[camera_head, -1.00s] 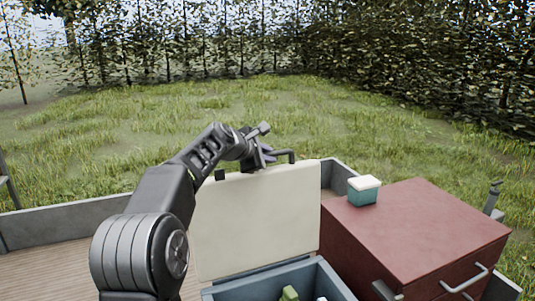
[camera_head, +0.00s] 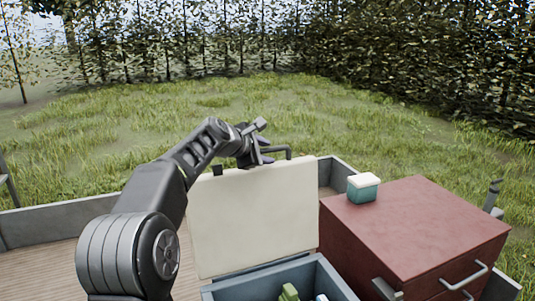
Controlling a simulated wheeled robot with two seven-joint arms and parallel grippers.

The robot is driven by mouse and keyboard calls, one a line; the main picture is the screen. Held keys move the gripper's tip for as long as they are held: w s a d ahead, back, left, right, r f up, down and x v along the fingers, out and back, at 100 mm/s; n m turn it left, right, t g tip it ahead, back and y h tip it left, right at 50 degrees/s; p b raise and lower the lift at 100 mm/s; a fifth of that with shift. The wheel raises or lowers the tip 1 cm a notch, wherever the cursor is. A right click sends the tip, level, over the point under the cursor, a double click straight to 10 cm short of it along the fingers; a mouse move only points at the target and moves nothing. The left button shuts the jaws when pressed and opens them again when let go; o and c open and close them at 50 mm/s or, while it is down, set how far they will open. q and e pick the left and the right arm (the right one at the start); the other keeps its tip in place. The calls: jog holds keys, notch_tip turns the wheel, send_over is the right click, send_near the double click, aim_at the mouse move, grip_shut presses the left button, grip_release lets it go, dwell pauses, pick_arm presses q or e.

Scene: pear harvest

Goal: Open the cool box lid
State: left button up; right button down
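The cool box (camera_head: 328,274) is a blue-grey open box at the bottom middle, cut off by the picture's lower edge. Its cream lid (camera_head: 255,217) stands upright at the back of the box, raised clear of the opening. A dark bar handle (camera_head: 277,149) shows at the lid's top edge. My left gripper (camera_head: 262,147) is at the top edge of the lid, beside the handle. The fingers are small and partly hidden, so I cannot tell whether they hold the handle. My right gripper is not in view.
A green item (camera_head: 289,292) and a pale item lie inside the box. A dark red cabinet (camera_head: 415,232) with metal handles stands to the right, with a small teal box with a white top (camera_head: 363,187) on it. Low grey walls (camera_head: 60,222) edge the wooden deck (camera_head: 45,270).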

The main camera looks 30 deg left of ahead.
pick_arm(q)
jog(key=b+v, duration=0.1)
jog(key=v, duration=0.5)
jog(key=shift+s, duration=0.2)
jog(key=shift+r, duration=0.1)
